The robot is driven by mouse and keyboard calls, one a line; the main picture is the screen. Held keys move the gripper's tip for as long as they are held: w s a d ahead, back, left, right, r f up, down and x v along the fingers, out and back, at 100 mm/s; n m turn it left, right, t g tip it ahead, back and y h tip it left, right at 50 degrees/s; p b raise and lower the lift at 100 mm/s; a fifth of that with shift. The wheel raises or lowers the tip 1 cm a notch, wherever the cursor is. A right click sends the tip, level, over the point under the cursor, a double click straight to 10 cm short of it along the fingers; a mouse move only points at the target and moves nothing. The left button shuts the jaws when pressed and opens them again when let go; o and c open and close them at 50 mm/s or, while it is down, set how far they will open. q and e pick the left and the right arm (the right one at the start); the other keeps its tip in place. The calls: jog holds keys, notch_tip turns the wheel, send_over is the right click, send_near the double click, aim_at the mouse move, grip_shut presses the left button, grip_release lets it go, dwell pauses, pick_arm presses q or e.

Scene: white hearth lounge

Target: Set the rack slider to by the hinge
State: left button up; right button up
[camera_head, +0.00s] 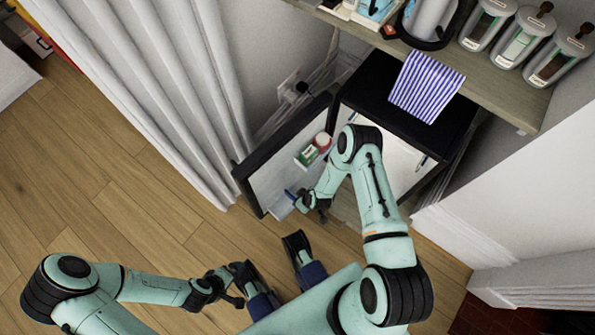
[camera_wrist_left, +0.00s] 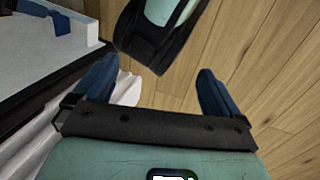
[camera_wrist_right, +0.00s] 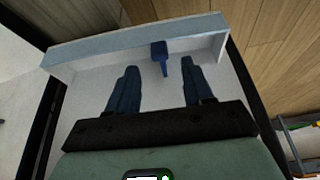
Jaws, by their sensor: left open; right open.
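The blue rack slider (camera_wrist_right: 161,55) shows in the right wrist view, at the pale front bar of the white door rack (camera_wrist_right: 95,50). My right gripper (camera_wrist_right: 157,85) is open, its two blue fingers over the rack, with the slider ahead between their lines. No contact with the slider is visible. In the head view my right gripper (camera_head: 304,202) is at the lower part of the open fridge door (camera_head: 270,175), and the slider is hard to tell from the fingers. My left gripper (camera_wrist_left: 155,92) is open and empty above the floor.
The small black fridge (camera_head: 390,90) stands open under a wooden shelf (camera_head: 475,75) with several jars. A red-lidded item and a green box (camera_head: 307,155) sit on the door's inner side. A white curtain (camera_head: 165,90) hangs left of the door. Wooden floor (camera_head: 120,190) is clear at left.

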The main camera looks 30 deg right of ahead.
aim_at(291, 196)
pick_arm(q)
jog(key=w+f, duration=0.1)
jog(key=w+a+f+t+b, duration=0.1)
jog(key=w, duration=0.1)
jog(key=shift+a+f, duration=0.1)
jog(key=shift+a, duration=0.1)
pick_arm(e)
jog(key=x, duration=0.5)
pick_arm(q)
jog(key=shift+s, duration=0.1)
pick_arm(e)
grip_shut()
